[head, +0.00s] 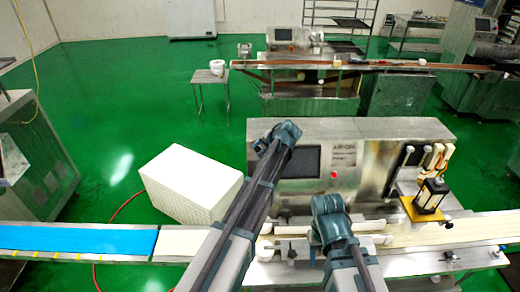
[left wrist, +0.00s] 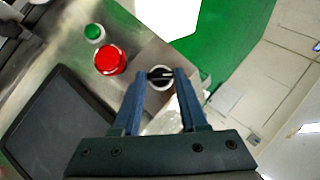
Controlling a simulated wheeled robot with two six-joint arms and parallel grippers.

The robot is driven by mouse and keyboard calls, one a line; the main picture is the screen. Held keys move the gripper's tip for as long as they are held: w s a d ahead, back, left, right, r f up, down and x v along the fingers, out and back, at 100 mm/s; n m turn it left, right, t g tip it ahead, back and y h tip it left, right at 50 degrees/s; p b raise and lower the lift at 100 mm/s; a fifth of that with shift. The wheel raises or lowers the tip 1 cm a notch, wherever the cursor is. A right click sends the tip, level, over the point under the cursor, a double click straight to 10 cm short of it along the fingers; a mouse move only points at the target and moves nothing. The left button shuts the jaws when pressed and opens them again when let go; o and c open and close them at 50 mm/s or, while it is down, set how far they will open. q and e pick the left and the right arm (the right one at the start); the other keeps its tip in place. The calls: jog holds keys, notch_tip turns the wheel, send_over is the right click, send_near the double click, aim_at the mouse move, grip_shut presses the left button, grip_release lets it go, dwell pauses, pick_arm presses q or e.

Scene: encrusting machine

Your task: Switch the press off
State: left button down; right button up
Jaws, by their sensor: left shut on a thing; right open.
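The black rotary switch (left wrist: 160,76) with a pale ring sits on the steel panel, near the panel's edge. My left gripper (left wrist: 161,78) has its two blue fingers on either side of the knob, shut on it. In the head view my left gripper (head: 262,146) is at the upper left of the press (head: 345,130), by its dark screen (head: 297,162); the switch is hidden there. My right gripper (head: 314,240) is low in front of the press, open, its fingers hard to make out.
A red button (left wrist: 110,60) and a green button (left wrist: 94,32) sit close to the switch. A white box (head: 190,185) stands left of the press. A blue conveyor (head: 80,240) runs in from the left. Green floor lies open behind.

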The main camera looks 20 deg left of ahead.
pick_arm(q)
jog(key=shift+c, duration=2.2)
grip_release()
jog(key=p+v, duration=0.8)
jog(key=v, duration=0.4)
jog(key=shift+p, duration=0.4)
jog(key=s+a+f+n+g+h, duration=0.1)
jog(key=s+f+g+h, duration=0.15)
jog(key=s, duration=1.05)
jog(key=s+a+f+n+g+h, duration=0.1)
jog(key=s+f+n+g+h, duration=0.2)
jog(key=s, duration=1)
jog(key=s+d+f+m+b, duration=0.2)
jog(key=d+f+b, duration=0.3)
jog(key=f+b, duration=0.7)
jog(key=s+d+f+m+b, duration=0.3)
jog(key=d+f+b, duration=0.3)
jog(key=f+b, duration=0.6)
jog(key=shift+s+f, duration=0.2)
jog(key=shift+s, duration=0.1)
